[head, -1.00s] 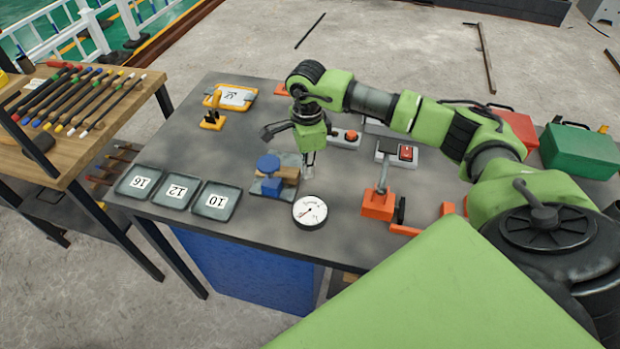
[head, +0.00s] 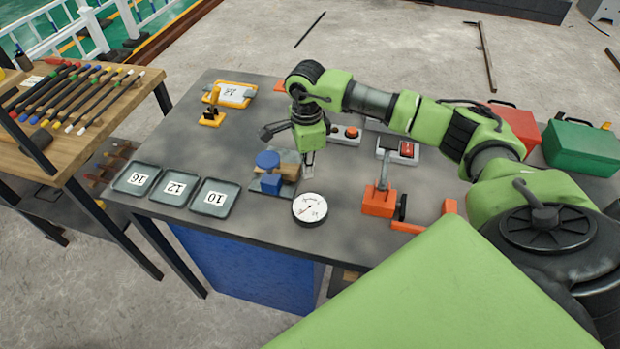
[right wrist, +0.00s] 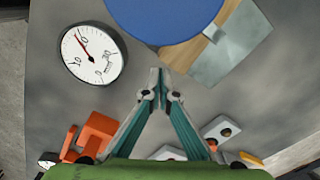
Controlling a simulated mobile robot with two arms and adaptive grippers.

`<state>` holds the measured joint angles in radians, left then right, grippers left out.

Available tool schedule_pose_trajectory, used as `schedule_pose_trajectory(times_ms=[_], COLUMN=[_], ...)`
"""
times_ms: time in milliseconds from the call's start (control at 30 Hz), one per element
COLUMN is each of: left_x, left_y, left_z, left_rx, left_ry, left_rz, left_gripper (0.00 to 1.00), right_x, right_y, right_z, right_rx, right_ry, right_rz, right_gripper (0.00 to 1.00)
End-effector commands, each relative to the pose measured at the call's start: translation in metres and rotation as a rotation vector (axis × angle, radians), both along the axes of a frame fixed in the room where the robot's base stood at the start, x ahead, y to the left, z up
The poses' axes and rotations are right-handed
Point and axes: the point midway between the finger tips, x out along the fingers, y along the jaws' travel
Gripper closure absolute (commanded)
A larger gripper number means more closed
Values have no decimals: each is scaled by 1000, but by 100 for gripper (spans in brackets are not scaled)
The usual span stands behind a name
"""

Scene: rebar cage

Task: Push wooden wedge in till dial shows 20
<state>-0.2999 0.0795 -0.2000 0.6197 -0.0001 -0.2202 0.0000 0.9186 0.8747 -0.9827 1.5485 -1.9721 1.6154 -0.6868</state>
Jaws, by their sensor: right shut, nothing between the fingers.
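The wooden wedge (head: 290,172) sits in a blue fixture (head: 270,182) with a round blue top, on a grey plate. In the right wrist view the wedge (right wrist: 194,52) is a tan strip partly hidden under the blue disc (right wrist: 165,15). My right gripper (head: 308,170) is shut and empty, pointing down just right of the wedge's end; its closed tips (right wrist: 158,72) show near the wedge, and contact cannot be told. The white round dial (head: 310,209) lies in front; its red needle shows in the wrist view (right wrist: 92,54), but the value is unclear. My left gripper is not in view.
Trays marked 16 (head: 137,179), 12 (head: 175,187) and 10 (head: 216,198) line the table's left front. An orange lever device (head: 379,201) stands right of the dial. A button box (head: 346,134) and a green case (head: 581,150) are farther back.

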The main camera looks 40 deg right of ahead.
Motion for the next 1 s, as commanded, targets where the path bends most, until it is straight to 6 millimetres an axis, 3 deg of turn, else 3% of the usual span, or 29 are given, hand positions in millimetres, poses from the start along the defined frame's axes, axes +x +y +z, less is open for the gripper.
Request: schedule_pose_trajectory(times_ms=[1000], left_x=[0], left_y=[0], left_z=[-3], left_rx=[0], left_ry=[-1], left_rz=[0], left_gripper=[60], right_x=[6], right_y=[5], right_z=[0], right_rx=[0], right_ry=[0], right_rz=[0], right_gripper=[100])
